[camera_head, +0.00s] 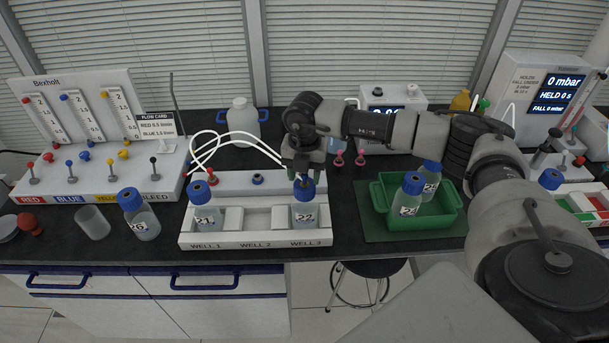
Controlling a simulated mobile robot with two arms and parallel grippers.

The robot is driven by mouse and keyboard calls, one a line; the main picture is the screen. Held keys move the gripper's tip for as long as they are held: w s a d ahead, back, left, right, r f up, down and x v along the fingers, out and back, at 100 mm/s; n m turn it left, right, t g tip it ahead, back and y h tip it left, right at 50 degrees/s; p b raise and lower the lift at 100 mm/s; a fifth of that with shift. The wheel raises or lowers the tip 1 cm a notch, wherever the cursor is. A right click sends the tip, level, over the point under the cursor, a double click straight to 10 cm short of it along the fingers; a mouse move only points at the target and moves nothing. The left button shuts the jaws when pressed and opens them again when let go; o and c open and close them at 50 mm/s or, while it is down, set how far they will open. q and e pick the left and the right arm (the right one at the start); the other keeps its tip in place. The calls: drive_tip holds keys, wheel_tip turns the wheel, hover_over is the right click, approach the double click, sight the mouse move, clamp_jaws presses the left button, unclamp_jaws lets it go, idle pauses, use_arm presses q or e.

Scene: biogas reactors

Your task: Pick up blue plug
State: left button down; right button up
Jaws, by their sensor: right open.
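A small dark blue plug (257,179) sits on the rear ledge of the white well rack (222,241), right of a red plug (211,176). My right gripper (303,178) points down over the blue cap of bottle 22 (304,214) in well 3. It is open, right of the blue plug and apart from it. The fingertips are small and dark, and I cannot tell whether they touch the cap or have anything between them. Bottle 21 (206,216) stands in well 1, and well 2 holds no bottle. My left gripper is not in view.
Bottle 26 (138,218) and an empty beaker (93,223) stand left of the rack. A green tray (437,219) with two bottles is on the right. White tubes (238,135) arch behind the rack. The flow panel (95,110) stands at the back left.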

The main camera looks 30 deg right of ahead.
drive_tip(key=shift+f, duration=0.65)
clamp_jaws()
drive_tip(key=shift+r, duration=0.2)
